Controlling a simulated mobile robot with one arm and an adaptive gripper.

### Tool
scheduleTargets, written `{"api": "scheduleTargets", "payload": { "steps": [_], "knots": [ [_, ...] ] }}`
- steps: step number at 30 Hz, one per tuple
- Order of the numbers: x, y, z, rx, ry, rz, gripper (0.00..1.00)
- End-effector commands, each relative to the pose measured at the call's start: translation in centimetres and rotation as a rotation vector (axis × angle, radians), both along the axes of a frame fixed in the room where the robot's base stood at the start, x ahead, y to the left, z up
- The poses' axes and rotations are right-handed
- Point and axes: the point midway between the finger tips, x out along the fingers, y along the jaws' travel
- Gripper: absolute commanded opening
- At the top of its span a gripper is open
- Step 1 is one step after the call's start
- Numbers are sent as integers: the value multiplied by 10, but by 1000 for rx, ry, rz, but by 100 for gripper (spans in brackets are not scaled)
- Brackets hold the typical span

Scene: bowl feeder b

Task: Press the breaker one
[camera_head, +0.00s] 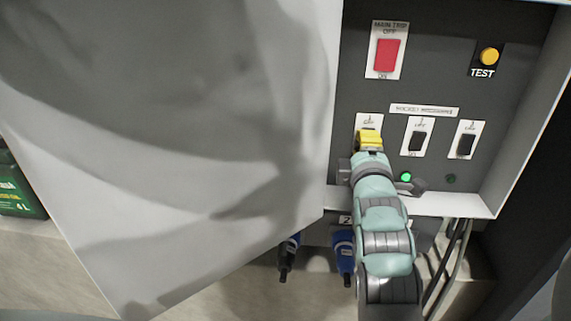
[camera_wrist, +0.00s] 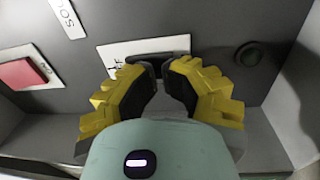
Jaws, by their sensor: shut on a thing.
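Breaker one is the leftmost of three breakers in the lower row of the grey panel. Its white plate (camera_head: 369,121) shows above my gripper (camera_head: 369,137), which hides the switch itself in the head view. In the wrist view, the black switch (camera_wrist: 165,58) sits on its white plate (camera_wrist: 118,52). My gripper (camera_wrist: 162,78), with yellow fingers and dark pads, is shut on this switch, its fingertips right at the plate. A round lamp (camera_wrist: 250,54) beside this breaker looks dark.
The middle breaker (camera_head: 418,140) and right breaker (camera_head: 467,144) stand close by. A red main trip switch (camera_head: 388,55) and yellow test button (camera_head: 489,56) are above. One lamp (camera_head: 406,177) glows green. A large pale panel (camera_head: 170,140) fills the left; blue plugs (camera_head: 342,252) hang below.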

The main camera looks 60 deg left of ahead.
Motion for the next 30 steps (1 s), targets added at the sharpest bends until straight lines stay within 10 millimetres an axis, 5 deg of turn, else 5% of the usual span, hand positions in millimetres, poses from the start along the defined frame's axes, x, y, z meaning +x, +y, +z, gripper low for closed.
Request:
{"api": "scheduleTargets", "payload": {
  "steps": [1, 8, 30],
  "knots": [
    [-2, 4, -15, -29, 31, 9, 0],
    [-6, 1, -16, -31, 30, 10, 0],
    [-50, -57, -9, -6, 4, 5, 0]
  ]
}}
